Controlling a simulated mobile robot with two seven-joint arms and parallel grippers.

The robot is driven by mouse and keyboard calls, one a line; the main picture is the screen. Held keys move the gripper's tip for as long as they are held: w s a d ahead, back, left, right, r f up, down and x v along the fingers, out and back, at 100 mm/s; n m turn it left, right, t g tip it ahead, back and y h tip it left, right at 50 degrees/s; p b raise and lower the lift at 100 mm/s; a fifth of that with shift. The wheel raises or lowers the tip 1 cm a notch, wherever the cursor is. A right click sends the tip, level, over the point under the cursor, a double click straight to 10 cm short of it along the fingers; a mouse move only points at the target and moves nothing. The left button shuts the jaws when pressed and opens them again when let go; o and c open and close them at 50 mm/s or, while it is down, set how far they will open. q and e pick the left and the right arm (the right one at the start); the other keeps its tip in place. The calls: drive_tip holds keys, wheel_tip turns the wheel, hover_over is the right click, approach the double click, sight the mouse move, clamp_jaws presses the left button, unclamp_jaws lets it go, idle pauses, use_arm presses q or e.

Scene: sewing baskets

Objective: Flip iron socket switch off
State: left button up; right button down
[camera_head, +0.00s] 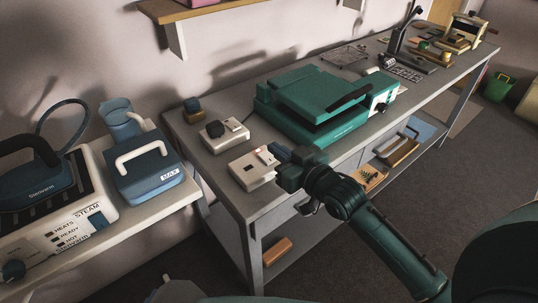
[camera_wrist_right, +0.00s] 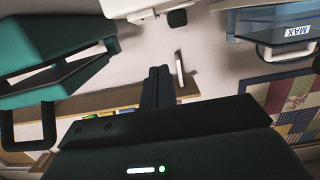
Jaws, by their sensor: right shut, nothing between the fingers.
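A white socket box (camera_head: 253,171) with a small reddish mark near its upper right corner sits on the grey workbench at its near edge. A second white socket box (camera_head: 224,133) with a black plug in it stands just behind. My right gripper (camera_head: 281,153) is shut and empty, its dark fingertips at the right end of the nearer box; I cannot tell whether they touch it. In the right wrist view the shut fingers (camera_wrist_right: 157,87) point toward the wall, and a white box with a black plug (camera_wrist_right: 177,18) shows at the top. My left gripper is not in view.
A green press machine (camera_head: 320,97) stands behind and right of my right gripper. At the left, a blue water tank marked MAX (camera_head: 150,178) and a steam iron station (camera_head: 48,205) fill a side table. A wall shelf (camera_head: 180,12) hangs above.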

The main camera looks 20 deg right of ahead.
sight(269, 162)
drive_tip(key=x, duration=0.3)
drive_tip(key=shift+w+a+f, duration=0.1)
drive_tip(key=shift+w+f, duration=0.1)
drive_tip(key=shift+f, duration=1.75)
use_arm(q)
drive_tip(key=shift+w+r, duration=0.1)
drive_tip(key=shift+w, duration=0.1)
